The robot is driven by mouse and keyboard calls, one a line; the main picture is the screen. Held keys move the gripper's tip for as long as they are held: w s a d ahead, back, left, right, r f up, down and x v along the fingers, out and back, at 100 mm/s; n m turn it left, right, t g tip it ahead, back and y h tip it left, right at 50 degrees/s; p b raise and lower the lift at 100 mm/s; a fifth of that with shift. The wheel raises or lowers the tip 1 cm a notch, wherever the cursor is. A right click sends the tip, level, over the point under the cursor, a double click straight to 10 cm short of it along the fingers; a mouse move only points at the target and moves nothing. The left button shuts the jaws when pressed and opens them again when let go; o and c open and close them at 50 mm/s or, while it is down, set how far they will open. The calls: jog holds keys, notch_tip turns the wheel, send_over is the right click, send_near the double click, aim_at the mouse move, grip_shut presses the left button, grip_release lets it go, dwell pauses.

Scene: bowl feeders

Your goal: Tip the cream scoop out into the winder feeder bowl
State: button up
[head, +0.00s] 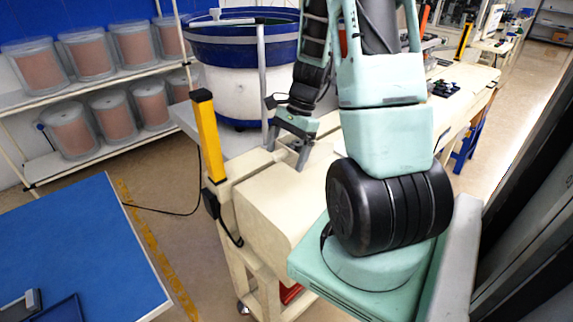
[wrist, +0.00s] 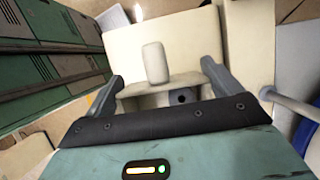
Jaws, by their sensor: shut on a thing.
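My gripper (head: 286,156) points down over the cream bench top, to the right of and below the feeder bowl. In the wrist view its two fingers (wrist: 162,76) are shut on the cream scoop (wrist: 155,63), with a flat cream part between them and a rounded stub standing up. The scoop is hard to pick out in the head view against the cream surface. Its inside and contents cannot be seen. A blue feeder bowl (head: 245,49) sits on a white drum behind the gripper. Whether it is the winder feeder cannot be told.
A yellow post (head: 207,136) stands at the bench's left corner. A grey pole (head: 262,85) rises beside the bowl. Shelves with several clear tubs (head: 112,118) stand at the left, and a blue table (head: 80,245) is at lower left. Part of the floor between is open.

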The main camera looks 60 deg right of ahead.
jog(key=shift+r+p, duration=4.5)
jog(key=shift+r, duration=0.9)
jog(key=shift+f, duration=0.1)
